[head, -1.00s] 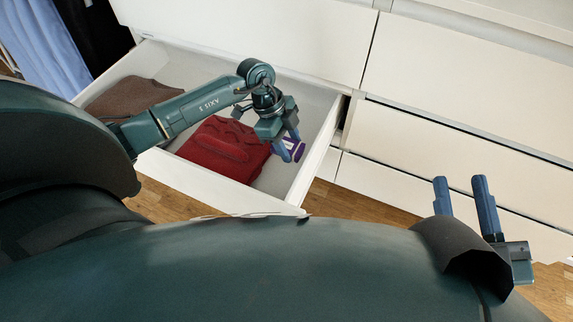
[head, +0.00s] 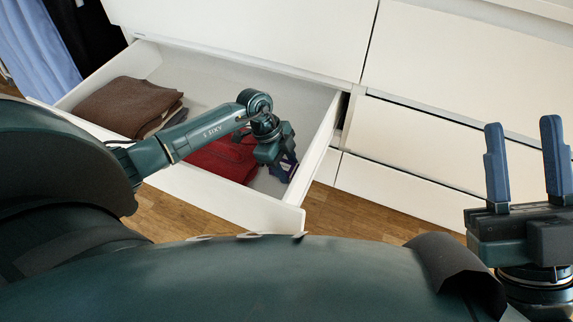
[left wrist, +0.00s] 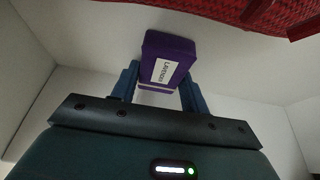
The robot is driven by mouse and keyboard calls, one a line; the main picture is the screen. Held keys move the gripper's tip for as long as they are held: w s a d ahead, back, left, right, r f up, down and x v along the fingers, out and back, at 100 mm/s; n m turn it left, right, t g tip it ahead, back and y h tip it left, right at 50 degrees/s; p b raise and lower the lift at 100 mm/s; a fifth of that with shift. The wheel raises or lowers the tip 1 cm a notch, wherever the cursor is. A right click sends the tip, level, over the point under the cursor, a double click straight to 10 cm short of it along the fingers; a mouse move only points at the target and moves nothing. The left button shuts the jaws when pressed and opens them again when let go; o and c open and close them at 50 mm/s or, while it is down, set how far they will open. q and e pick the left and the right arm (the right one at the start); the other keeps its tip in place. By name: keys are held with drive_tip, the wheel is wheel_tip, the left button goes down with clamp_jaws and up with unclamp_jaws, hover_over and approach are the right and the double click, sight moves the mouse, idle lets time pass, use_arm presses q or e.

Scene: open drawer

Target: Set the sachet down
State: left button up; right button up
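The sachet (left wrist: 168,58) is a purple block with a white lavender label. In the left wrist view it sits between the two blue fingers of my left gripper (left wrist: 160,88), which appear closed on its sides. In the head view my left gripper (head: 284,168) points down inside the right end of the open drawer (head: 238,200), beside the red knit garment (head: 222,160). The sachet is mostly hidden there by the gripper. I cannot tell whether it touches the drawer bottom. My right gripper (head: 523,135) is open and empty at the right, outside the drawer.
A folded brown garment (head: 125,105) lies at the drawer's left end, with grey cloth partly under it. The white dresser (head: 450,75) rises behind, its other drawers shut. Bare drawer floor shows behind the garments. Wood floor (head: 350,215) lies in front.

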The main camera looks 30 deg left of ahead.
use_arm(q)
drive_tip(key=o, duration=0.4)
drive_tip(key=shift+o, duration=0.2)
drive_tip(key=shift+a+r, duration=0.1)
drive_tip(key=shift+r, duration=0.25)
drive_tip(key=p+v, duration=0.5)
drive_tip(key=v, duration=0.6)
drive_tip(key=shift+r, duration=0.15)
use_arm(e)
wheel_tip(320, 180, down, 7)
drive_tip(key=m+g+h, duration=0.2)
drive_tip(key=m+h, duration=0.3)
drive_tip(key=shift+s+a+r+m+h, duration=0.2)
drive_tip(key=shift+s+a+m+h, duration=0.15)
drive_tip(key=shift+s+m, duration=0.1)
use_arm(q)
drive_tip(key=shift+a, duration=0.15)
